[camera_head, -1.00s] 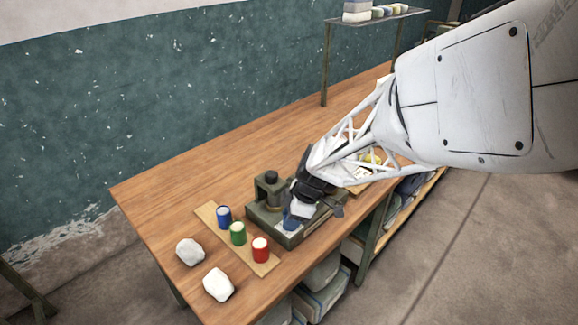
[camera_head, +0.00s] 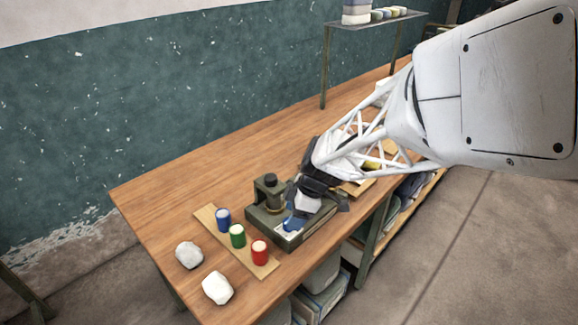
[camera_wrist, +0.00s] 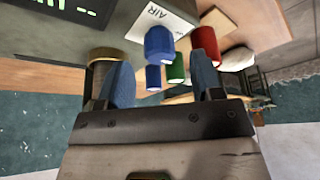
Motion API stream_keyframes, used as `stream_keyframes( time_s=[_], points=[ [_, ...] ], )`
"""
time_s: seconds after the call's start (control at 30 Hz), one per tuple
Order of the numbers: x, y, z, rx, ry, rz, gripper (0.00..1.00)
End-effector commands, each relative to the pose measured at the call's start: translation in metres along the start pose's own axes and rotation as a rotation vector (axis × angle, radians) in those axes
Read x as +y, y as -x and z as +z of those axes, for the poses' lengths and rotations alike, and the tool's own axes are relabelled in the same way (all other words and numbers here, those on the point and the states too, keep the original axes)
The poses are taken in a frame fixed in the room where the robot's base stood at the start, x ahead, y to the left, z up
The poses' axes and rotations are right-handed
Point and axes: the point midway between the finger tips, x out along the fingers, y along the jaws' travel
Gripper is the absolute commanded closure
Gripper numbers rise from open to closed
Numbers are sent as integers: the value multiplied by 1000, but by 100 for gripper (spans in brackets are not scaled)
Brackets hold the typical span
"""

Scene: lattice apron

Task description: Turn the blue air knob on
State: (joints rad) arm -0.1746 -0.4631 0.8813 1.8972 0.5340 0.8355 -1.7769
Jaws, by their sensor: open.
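The blue air knob (camera_wrist: 159,43) stands on a white plate marked AIR (camera_wrist: 160,20) in the wrist view. It also shows in the head view (camera_head: 291,223), partly hidden by my gripper (camera_head: 302,207). The plate is on a dark green bench machine (camera_head: 264,224). My gripper also shows in the wrist view (camera_wrist: 161,66), with its two bluish fingers apart and nothing held. The knob appears ahead of the gap between the fingers. I cannot tell whether either finger touches it.
Blue (camera_head: 223,220), green (camera_head: 237,236) and red (camera_head: 260,252) cylinders stand on a wooden strip (camera_head: 249,254) left of the machine. Two pale lumps (camera_head: 218,287) lie near the table's left end.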

Motion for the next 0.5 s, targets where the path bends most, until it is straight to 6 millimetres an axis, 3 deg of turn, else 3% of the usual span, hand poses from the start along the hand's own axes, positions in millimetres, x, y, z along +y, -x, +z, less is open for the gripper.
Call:
stream_keyframes(
  time_s=[0.2,0.5],
  points=[
    [0,29,0,1,-1,2,40],
    [0,48,0,0,0,1,40]
  ],
)
